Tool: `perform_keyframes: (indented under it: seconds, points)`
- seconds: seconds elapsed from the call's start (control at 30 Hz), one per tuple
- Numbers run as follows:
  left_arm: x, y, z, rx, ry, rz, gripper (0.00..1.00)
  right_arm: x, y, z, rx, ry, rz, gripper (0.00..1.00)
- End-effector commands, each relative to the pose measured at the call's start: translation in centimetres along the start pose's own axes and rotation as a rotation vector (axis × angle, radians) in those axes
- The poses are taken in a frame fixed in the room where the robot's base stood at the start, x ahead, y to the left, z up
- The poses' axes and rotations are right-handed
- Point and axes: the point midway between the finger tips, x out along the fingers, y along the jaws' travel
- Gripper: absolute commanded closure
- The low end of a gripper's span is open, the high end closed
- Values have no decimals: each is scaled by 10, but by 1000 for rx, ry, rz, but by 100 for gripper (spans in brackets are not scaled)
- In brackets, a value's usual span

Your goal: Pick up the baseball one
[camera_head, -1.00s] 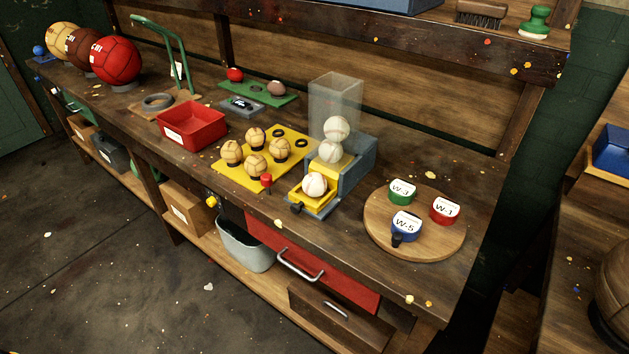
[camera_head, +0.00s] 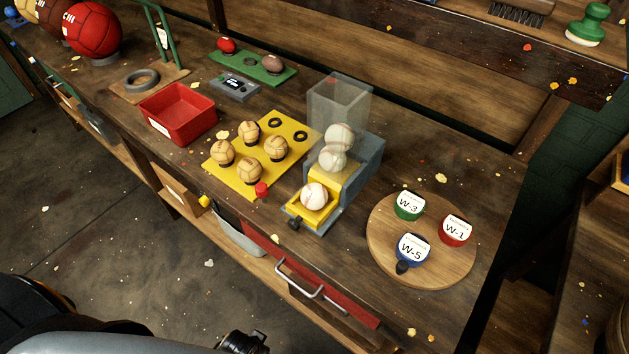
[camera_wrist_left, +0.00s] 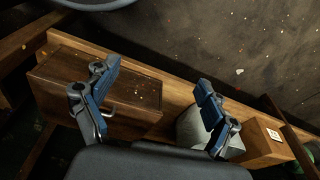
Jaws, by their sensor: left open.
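A white baseball (camera_head: 314,196) with stitching lies in the yellow tray at the front of a grey and yellow dispenser (camera_head: 351,182). Two more white balls (camera_head: 333,158) sit stacked behind it, by the clear hopper. Several tan leather balls (camera_head: 248,131) sit on a yellow board to the left. My left gripper (camera_wrist_left: 155,105) shows in the left wrist view with its two blue-padded fingers wide apart and nothing between them. It is over the lower shelf area, away from the balls. My right gripper is in neither view.
A red bin (camera_head: 178,112) stands left of the yellow board. A round wooden board (camera_head: 440,262) with labelled W-1, W-3 and W-5 pieces is at the right. A drawer handle (camera_head: 310,282) sticks out below the bench edge. A grey bucket (camera_wrist_left: 195,132) shows below.

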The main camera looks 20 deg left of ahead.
Motion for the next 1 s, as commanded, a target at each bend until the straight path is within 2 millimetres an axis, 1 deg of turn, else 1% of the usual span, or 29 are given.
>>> perform_keyframes:
  seconds: [0.03,0.07,0.1,0.17,0.2,0.27,0.3,0.37,0.4,0.47,0.5,0.57,0.6,0.67,0.7,0.8,0.9,0.97,1.0]
  points:
    - [-30,-1,-17,-2,14,-1,15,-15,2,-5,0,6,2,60]
    - [-44,-2,-26,-3,20,-2,15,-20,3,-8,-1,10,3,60]
    - [-66,-3,-38,-5,29,-3,15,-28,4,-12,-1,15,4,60]
    - [-100,-4,-56,-7,41,-4,15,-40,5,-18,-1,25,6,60]
    - [-123,-5,-67,-9,49,-4,15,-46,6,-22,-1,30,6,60]
    - [-155,-7,-82,-10,61,-4,15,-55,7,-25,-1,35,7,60]
    - [-176,-7,-91,-10,70,-3,15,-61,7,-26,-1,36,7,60]
    - [-204,-8,-103,-10,83,0,15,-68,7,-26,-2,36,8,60]
    - [-223,-8,-111,-8,92,2,15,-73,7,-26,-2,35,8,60]
    - [-252,-9,-123,-3,107,7,15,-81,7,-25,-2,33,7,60]
    - [-271,-9,-132,1,120,12,15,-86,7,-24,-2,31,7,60]
    - [-301,-8,-146,14,140,24,15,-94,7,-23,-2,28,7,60]
    - [-323,-6,-158,28,158,36,15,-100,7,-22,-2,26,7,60]
    - [-353,-3,-178,60,186,58,15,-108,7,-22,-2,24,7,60]
    - [-368,0,-191,86,202,74,15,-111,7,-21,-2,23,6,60]
    - [-388,6,-216,143,224,111,15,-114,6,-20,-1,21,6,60]
    - [-402,8,-240,200,238,138,15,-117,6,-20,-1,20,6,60]
    - [-409,6,-256,231,242,149,15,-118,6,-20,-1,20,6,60]
    - [-413,4,-266,250,245,156,15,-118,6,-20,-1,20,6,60]
